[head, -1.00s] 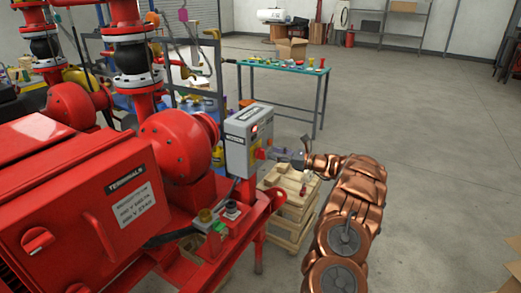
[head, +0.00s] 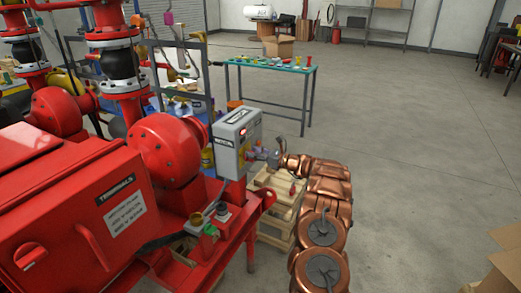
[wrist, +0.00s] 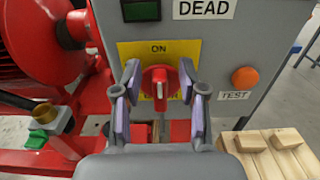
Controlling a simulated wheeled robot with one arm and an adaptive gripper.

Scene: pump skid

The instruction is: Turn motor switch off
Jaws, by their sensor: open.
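The motor switch (wrist: 160,83) is a red rotary knob on a yellow plate, on the front of a grey control box (head: 229,137). Its white mark stands upright, toward the word ON above it. In the wrist view my gripper (wrist: 160,98) is open, with one finger on each side of the knob. I cannot tell whether either finger touches it. In the head view my gripper (head: 266,156) is at the box's front and hides most of the switch. The lower part of the plate is hidden behind the gripper.
A dark green indicator (wrist: 141,10) and a DEAD label sit above the switch. An orange button (wrist: 245,78) with a TEST label is to its right. Wooden crates (head: 278,190) stand below the box. The red pump skid (head: 75,210) fills the left. Open floor lies right.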

